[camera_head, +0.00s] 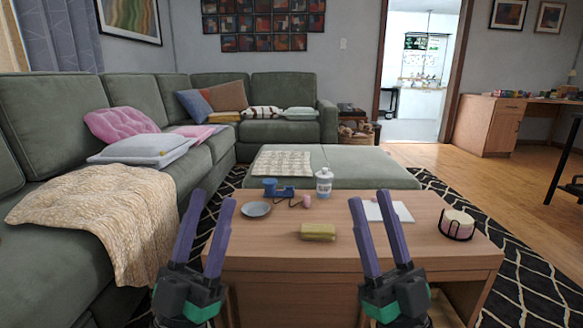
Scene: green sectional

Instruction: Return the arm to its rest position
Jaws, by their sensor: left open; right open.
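My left gripper (207,222) is open and empty, its two purple fingers pointing up and away. It stands in front of the left end of the wooden coffee table (275,263). My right gripper (376,226) is open and empty, in front of the right half of the table, with its fingers overlapping the table in the picture. Neither gripper holds anything. Most of both arms is below the frame.
The table bears a yellow sponge (318,232), a grey plate (256,209), a white bottle (324,182), a blue item (277,189), white paper (388,211) and a round holder (457,224). A green sectional (50,220) lines the left. Wooden floor (450,170) is open at right.

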